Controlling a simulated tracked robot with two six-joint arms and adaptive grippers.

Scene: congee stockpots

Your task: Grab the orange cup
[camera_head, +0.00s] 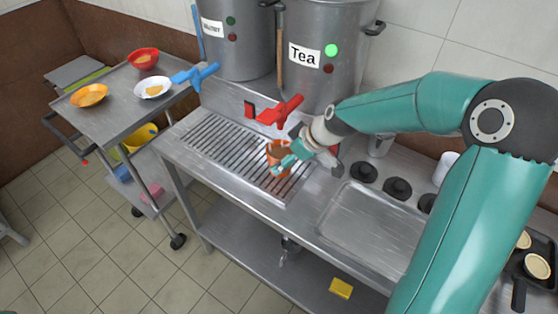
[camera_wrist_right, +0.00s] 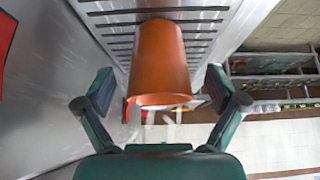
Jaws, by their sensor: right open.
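The orange cup (camera_head: 278,156) stands on the slatted drain grate (camera_head: 222,140) below the red tap (camera_head: 279,110) of the Tea pot. My right gripper (camera_head: 283,163) is at the cup, partly covering it in the head view. In the right wrist view the cup (camera_wrist_right: 158,65) is between the two spread fingers of my right gripper (camera_wrist_right: 160,92). A gap shows on each side, so the fingers do not touch the cup there. My left gripper is not in view.
The Tea pot (camera_head: 338,27) and another pot (camera_head: 238,50) with a blue tap (camera_head: 196,75) stand behind the grate. Black knobs (camera_head: 397,188) and a shallow sink (camera_head: 365,225) lie to the right. A cart (camera_head: 112,118) with bowls stands at left.

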